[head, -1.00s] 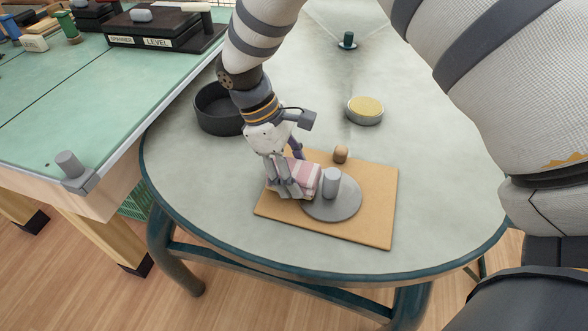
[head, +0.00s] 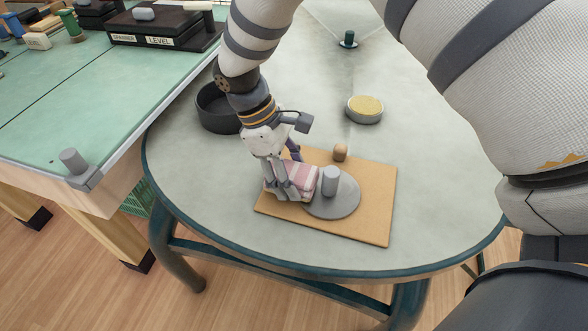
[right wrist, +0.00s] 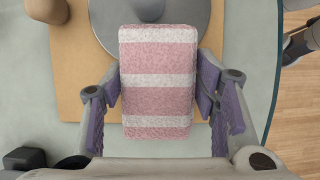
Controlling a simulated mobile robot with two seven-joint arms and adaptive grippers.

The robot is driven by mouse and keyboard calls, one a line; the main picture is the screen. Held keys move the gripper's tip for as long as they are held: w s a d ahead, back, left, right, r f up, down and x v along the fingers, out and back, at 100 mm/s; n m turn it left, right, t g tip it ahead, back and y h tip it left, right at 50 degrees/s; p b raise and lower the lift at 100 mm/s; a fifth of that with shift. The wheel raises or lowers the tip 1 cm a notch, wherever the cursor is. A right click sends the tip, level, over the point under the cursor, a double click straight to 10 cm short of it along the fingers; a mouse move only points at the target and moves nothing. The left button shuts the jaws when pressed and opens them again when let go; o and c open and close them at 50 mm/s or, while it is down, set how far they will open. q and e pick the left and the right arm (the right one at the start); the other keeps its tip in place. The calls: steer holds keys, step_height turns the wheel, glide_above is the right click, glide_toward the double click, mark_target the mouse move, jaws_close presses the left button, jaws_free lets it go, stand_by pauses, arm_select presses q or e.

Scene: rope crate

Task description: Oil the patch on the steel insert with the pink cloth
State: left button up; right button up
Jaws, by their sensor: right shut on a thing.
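The pink cloth (head: 303,177) is a folded pad with pink and white stripes. My right gripper (head: 281,190) is shut on it, at the left part of the wooden board. In the right wrist view the cloth (right wrist: 158,88) sits between the two purple-padded fingers. The steel insert (head: 345,203) is a flat grey disc with an upright grey peg, lying on the board. The cloth is beside the disc's left edge and overlaps it in the right wrist view; I cannot tell whether they touch. No distinct patch can be made out on the disc. My left gripper is not in view.
The wooden board (head: 376,210) lies near the round table's front edge. A small wooden knob (head: 340,152) stands at its back. A round tin with a yellow top (head: 364,108) and a dark bowl (head: 213,112) stand behind. A green workbench (head: 90,95) is at the left.

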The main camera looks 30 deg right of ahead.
mark_target(294, 168)
steer(key=shift+w+d+f, duration=0.2)
steer(key=shift+w+d, duration=0.45)
steer(key=shift+d, duration=0.3)
steer(key=shift+s+a+r, duration=0.1)
steer(key=shift+s+a, duration=0.2)
steer(key=shift+a, duration=0.15)
steer(key=shift+s+a, duration=0.45)
steer(key=shift+a, duration=0.05)
steer(key=shift+w+d+r, duration=0.1)
steer(key=shift+w+d, duration=0.35)
steer(key=shift+d, duration=0.05)
steer(key=shift+r+p, duration=0.95)
steer(key=shift+r, duration=2.65)
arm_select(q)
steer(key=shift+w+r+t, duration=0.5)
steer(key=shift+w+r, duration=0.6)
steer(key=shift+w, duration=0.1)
